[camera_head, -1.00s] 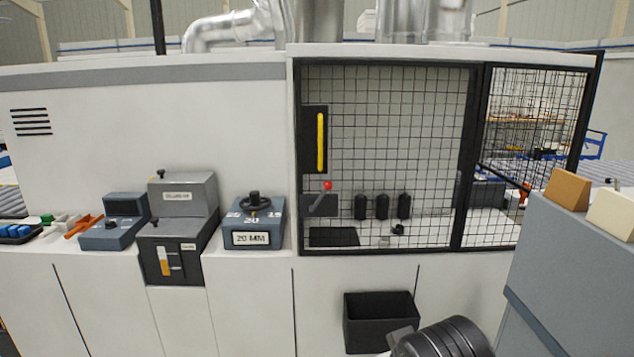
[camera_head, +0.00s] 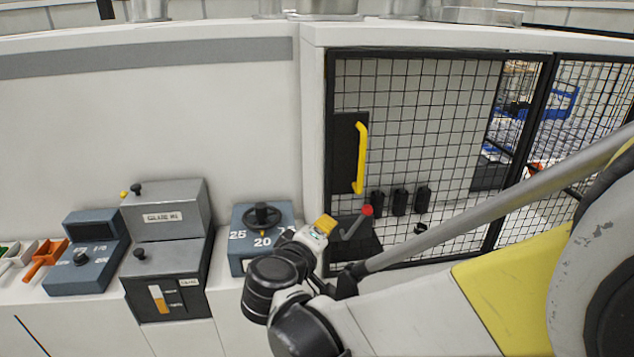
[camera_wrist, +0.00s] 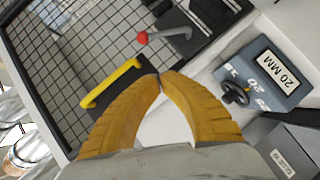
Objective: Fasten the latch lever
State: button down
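The latch lever (camera_head: 354,226) is a grey bar with a red ball knob (camera_head: 367,210). It slants up to the right from a dark plate at the lower left of the mesh guard door (camera_head: 440,150). It also shows in the wrist view (camera_wrist: 170,34), with the knob at its left end. My gripper (camera_wrist: 160,76) has orange fingers whose tips meet with nothing between them. In the head view the gripper (camera_head: 325,224) is just left of the knob, and my wrist hides part of the panel below. The wrist view shows the tips apart from the lever.
A yellow door handle (camera_head: 360,158) stands above the lever, near the fingertips in the wrist view. A dial box (camera_head: 240,258) marked 20 sits left of my wrist. A grey glue unit (camera_head: 170,225) and a blue control box (camera_head: 85,265) stand farther left.

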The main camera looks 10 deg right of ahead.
jog(key=shift+s+d+f+b+x, duration=0.2)
jog(key=shift+s+d+b+x, duration=0.15)
jog(key=shift+x, duration=1.8)
jog(key=shift+s+d+f+b+x, duration=0.1)
jog(key=shift+s+d+f+x, duration=0.25)
jog(key=shift+x, duration=1.75)
jog(key=shift+s+d+f+b+x, duration=0.2)
jog(key=shift+d+x, duration=0.25)
jog(key=shift+x, duration=1.7)
jog(key=shift+d+m+y, duration=0.4)
jog(key=shift+d, duration=0.05)
jog(key=d+f+m+y, duration=0.1)
jog(key=d+m+y, duration=0.1)
jog(key=d+f+m+g+y, duration=0.1)
jog(key=d, duration=0.1)
jog(key=shift+f+m+y+b, duration=0.2)
jog(key=shift+m+y+b, duration=0.1)
jog(key=shift+m+y, duration=0.1)
jog(key=shift+d+f+b, duration=0.4)
jog(key=shift+f+b, duration=0.3)
jog(key=shift+d+f+b, duration=0.4)
jog(key=shift+f+b, duration=0.25)
jog(key=shift+f, duration=0.05)
